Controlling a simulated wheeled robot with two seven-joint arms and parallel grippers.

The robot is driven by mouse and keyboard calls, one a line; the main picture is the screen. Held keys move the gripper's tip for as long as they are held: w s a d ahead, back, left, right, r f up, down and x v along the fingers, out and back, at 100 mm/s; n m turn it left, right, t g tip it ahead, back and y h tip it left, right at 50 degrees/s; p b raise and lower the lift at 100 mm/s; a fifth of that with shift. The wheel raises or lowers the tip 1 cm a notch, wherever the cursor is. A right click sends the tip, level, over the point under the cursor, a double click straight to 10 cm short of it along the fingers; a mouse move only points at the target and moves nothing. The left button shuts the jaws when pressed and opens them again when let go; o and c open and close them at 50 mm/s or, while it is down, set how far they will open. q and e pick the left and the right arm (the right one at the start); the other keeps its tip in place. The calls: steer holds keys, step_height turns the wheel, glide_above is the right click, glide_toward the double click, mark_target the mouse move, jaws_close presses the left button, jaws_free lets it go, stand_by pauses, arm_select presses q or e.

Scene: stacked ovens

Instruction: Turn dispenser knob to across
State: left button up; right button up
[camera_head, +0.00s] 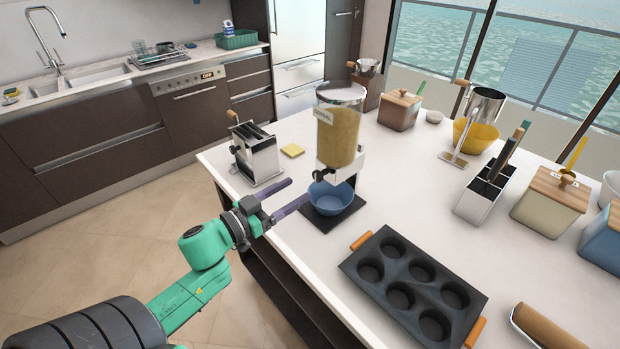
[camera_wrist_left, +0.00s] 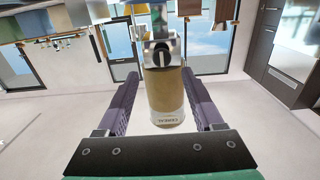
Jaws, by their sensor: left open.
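The cereal dispenser (camera_head: 339,135) stands on the white island, a clear canister of tan cereal on a white base. Its dark knob (camera_head: 322,175) is on the front, below the canister. In the left wrist view, which is upside down, the knob (camera_wrist_left: 161,57) is a black disc with a light bar that looks upright in the picture. My left gripper (camera_head: 299,190) is open and empty at the island's edge, in front of the dispenser. Its purple fingers point toward the dispenser, apart from the knob, which appears between the fingertips in the wrist view. My right gripper is not in view.
A blue bowl (camera_head: 331,197) sits on a dark mat (camera_head: 322,221) under the dispenser, close to my left fingers. A dark muffin tin (camera_head: 376,293) lies to the right.

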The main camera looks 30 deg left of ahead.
mark_target(316, 177)
arm_select(q)
steer(key=x, duration=0.5)
steer(key=shift+w+a+p, duration=0.1)
steer(key=shift+w+p, duration=0.1)
steer(key=shift+p, duration=0.15)
steer(key=shift+w+f, duration=0.1)
steer(key=shift+w, duration=0.4)
steer(key=shift+s+d, duration=0.15)
steer(key=shift+d, duration=0.1)
steer(key=shift+a, duration=0.1)
jaws_close()
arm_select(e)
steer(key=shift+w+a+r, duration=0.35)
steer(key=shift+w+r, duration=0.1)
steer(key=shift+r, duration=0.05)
arm_select(q)
steer(key=shift+m, duration=0.4)
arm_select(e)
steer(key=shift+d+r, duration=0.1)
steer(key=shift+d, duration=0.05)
